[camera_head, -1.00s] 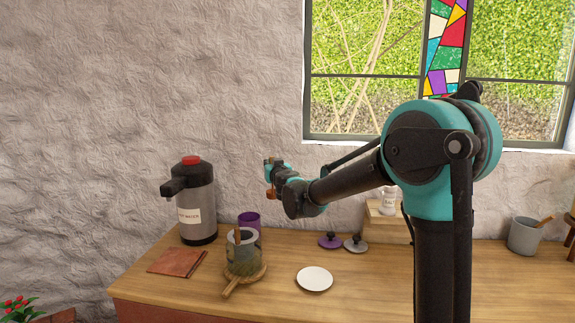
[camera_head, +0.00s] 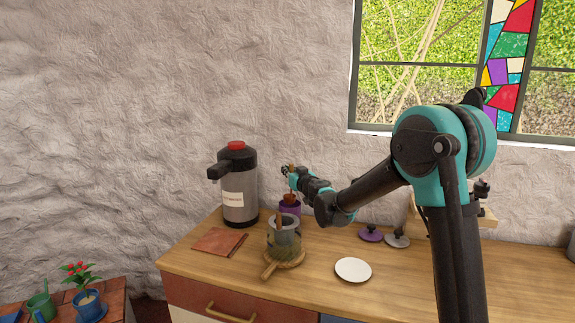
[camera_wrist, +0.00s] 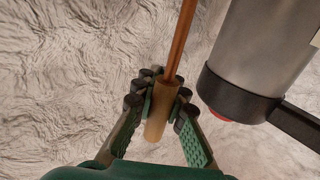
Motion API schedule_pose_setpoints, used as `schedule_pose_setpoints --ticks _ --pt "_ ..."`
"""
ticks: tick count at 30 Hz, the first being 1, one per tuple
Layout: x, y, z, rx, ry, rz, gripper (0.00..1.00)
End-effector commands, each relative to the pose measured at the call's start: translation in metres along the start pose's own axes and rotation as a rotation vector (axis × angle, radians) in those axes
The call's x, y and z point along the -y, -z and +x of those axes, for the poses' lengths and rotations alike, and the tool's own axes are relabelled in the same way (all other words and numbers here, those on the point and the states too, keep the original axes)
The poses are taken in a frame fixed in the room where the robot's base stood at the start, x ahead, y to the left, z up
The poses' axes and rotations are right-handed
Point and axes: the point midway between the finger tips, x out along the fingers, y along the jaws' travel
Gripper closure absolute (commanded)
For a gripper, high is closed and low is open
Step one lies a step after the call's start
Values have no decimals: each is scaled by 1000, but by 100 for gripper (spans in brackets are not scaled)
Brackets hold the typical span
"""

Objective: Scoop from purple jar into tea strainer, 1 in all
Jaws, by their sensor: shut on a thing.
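The purple jar (camera_head: 289,208) stands on the counter behind a glass pot with a grey rim (camera_head: 284,243). A small wooden handle sticks up at the pot's mouth; I cannot make out the tea strainer clearly. My gripper (camera_head: 291,181) is above the purple jar. In the wrist view my gripper (camera_wrist: 162,100) is shut on the wooden handle of a scoop (camera_wrist: 182,45) with a copper-coloured shaft. The scoop's copper end is at the jar's mouth in the head view; its bowl and the jar's contents are hidden.
A hot water dispenser (camera_head: 238,192) stands left of the jar, and also shows in the wrist view (camera_wrist: 265,55). A brown cloth (camera_head: 219,242) lies in front of it. The pot stands on a round wooden board (camera_head: 270,269). A white saucer (camera_head: 353,270) and two lids (camera_head: 371,234) lie right.

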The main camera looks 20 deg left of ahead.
Motion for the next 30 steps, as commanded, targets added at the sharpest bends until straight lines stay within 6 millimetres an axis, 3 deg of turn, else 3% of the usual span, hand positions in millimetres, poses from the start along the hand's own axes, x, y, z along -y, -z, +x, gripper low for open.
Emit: schedule_pose_setpoints --ticks 18,30 --pt "0 -56 0 0 0 0 100" --pt "0 -73 0 0 0 0 100"
